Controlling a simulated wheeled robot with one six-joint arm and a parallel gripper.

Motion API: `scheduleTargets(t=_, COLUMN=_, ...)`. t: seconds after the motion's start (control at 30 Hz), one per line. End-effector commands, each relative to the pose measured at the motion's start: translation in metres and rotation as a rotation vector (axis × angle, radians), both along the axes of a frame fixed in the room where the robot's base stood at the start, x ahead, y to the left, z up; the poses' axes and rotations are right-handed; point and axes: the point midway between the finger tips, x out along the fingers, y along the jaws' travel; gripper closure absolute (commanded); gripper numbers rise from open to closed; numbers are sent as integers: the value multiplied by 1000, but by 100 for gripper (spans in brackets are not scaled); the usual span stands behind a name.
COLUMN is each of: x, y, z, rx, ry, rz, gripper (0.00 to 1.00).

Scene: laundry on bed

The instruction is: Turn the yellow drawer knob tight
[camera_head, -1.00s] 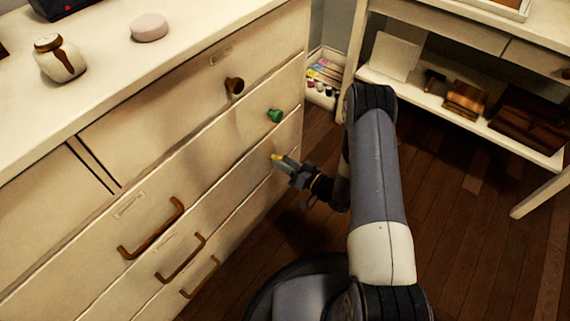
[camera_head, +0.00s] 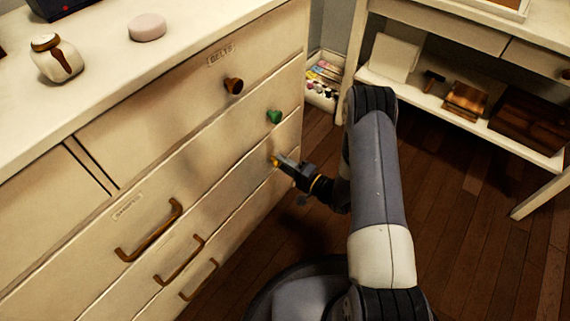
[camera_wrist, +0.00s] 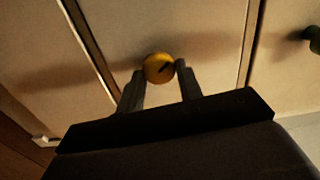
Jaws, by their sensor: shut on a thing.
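The yellow knob (camera_wrist: 158,68) is on a drawer front of the cream dresser (camera_head: 150,120), below the green knob (camera_head: 274,117). In the head view my gripper (camera_head: 281,160) reaches the drawer front from the right, and only a little of the yellow knob (camera_head: 275,160) shows. The green knob (camera_wrist: 314,40) also shows at the right edge of the wrist view.
A brown knob (camera_head: 233,86) is on the drawer labelled BELTS. Bar handles (camera_head: 150,232) stick out at the lower left. A jar (camera_head: 57,60) and a pink oval thing (camera_head: 147,27) stand on the dresser top. A white shelf table (camera_head: 455,115) stands at the right, with open wooden floor before it.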

Motion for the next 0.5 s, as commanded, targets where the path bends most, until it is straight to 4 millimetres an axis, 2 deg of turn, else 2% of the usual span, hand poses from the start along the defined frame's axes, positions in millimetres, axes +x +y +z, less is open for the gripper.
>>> scheduleTargets(t=0.5, x=-1, y=0, z=-2, rx=280, ry=362, rz=0, gripper=89)
